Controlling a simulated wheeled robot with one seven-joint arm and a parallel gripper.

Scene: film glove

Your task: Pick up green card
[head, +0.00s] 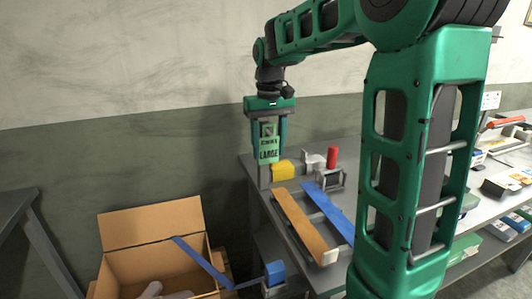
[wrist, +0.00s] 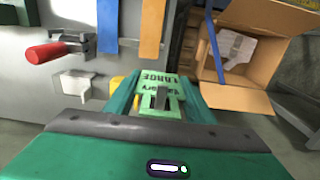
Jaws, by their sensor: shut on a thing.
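The green card (head: 268,144) has dark printed lettering that includes the word "LARGE". In the wrist view the card (wrist: 158,84) sits between the two green fingers of my gripper (wrist: 160,98). The fingers cover its side edges in part.
The grey table (head: 248,163) carries a yellow block (head: 283,171), a red-handled clamp (head: 332,157), an orange strip (head: 305,226) and a blue strip (head: 329,211). An open cardboard box (head: 150,230) stands lower left. A crowded bench (head: 505,160) is at right.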

